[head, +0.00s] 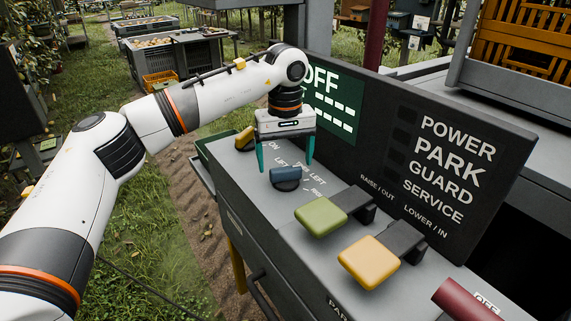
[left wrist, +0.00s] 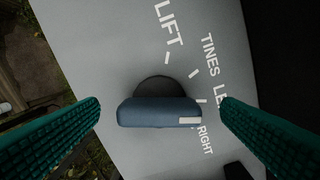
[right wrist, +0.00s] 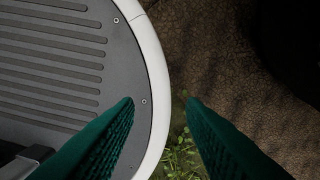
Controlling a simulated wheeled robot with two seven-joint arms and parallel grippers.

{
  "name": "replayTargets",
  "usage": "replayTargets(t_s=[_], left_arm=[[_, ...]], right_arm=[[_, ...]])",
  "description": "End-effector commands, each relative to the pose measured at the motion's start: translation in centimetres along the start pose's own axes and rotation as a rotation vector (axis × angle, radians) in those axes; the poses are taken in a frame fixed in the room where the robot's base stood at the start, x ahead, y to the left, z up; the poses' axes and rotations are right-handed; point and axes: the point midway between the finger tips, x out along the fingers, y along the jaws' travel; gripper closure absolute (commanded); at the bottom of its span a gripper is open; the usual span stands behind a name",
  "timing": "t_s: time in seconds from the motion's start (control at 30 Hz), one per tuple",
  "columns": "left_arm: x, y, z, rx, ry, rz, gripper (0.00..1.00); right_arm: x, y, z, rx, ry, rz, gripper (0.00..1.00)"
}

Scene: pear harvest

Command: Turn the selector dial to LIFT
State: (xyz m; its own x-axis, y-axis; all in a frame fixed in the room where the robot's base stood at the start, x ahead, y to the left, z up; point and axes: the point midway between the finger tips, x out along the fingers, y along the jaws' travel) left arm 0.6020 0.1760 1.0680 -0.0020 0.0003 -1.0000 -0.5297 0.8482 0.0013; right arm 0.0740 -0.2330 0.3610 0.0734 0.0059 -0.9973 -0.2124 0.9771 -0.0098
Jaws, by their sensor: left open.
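The selector dial (head: 286,174) is a blue bar-shaped knob on a dark round base, on the grey console top. In the left wrist view the dial (left wrist: 158,112) lies crosswise between the fingers. The white mark on its right end is near the word RIGHT; the word LIFT (left wrist: 168,24) is printed farther up. My left gripper (head: 285,164) is open above the dial, one green finger on each side, with gaps between fingers and knob. My right gripper (right wrist: 160,102) is open and empty; it is out of the head view.
A green lever (head: 321,216) and a yellow lever (head: 368,262) stand right of the dial, with a dark red handle (head: 465,300) beyond. A yellow knob (head: 245,138) sits behind left. The upright label panel (head: 400,150) rises behind the controls.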

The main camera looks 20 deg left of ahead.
Motion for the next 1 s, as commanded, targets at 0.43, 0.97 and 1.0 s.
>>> replayTargets(t_s=[0.43,0.97,1.0], left_arm=[[2.6,0.0,0.0,-0.001,0.0,0.0,0.13],[2.6,0.0,0.0,-0.006,0.0,0.0,0.57],[2.6,0.0,0.0,-0.01,0.0,0.0,0.57]], right_arm=[[-0.2,-0.5,1.3,0.0,-0.023,-0.006,0.64],[-0.2,-0.6,0.6,-0.001,-0.011,-0.007,0.64],[-0.2,-0.6,0.6,-0.001,-0.011,-0.007,0.64]])
